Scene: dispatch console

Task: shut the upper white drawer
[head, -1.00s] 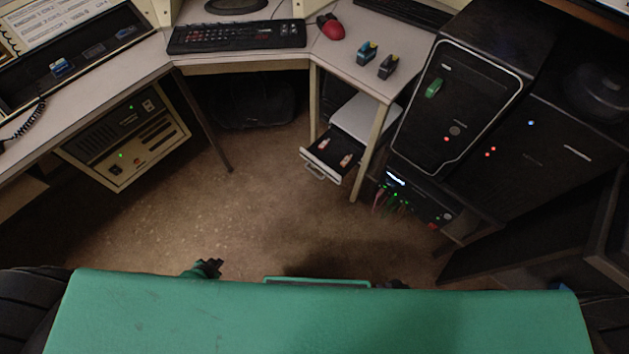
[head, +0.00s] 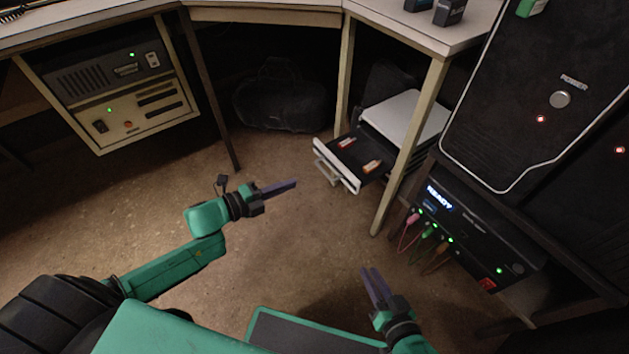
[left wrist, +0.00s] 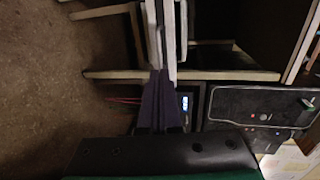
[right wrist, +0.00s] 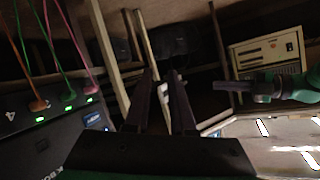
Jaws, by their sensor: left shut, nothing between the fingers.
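The upper white drawer (head: 338,176) is pulled out of a small white-topped cabinet (head: 405,118) under the desk. Its dark inside holds a couple of small labelled items, and a handle sits on its white front. My left gripper (head: 292,184) is shut and empty, to the left of the drawer front and apart from it. In the left wrist view, its fingers (left wrist: 161,75) are together and point toward the drawer's white edges. My right gripper (head: 373,272) is open and empty, in front of the drawer and low in the head view; its spread fingers show in the right wrist view (right wrist: 162,75).
A desk leg (head: 408,150) stands just right of the drawer. A black unit with cables (head: 465,235) and a dark tower (head: 540,95) are at the right. A dark bag (head: 280,102) lies under the desk. The brown floor left of the drawer is clear.

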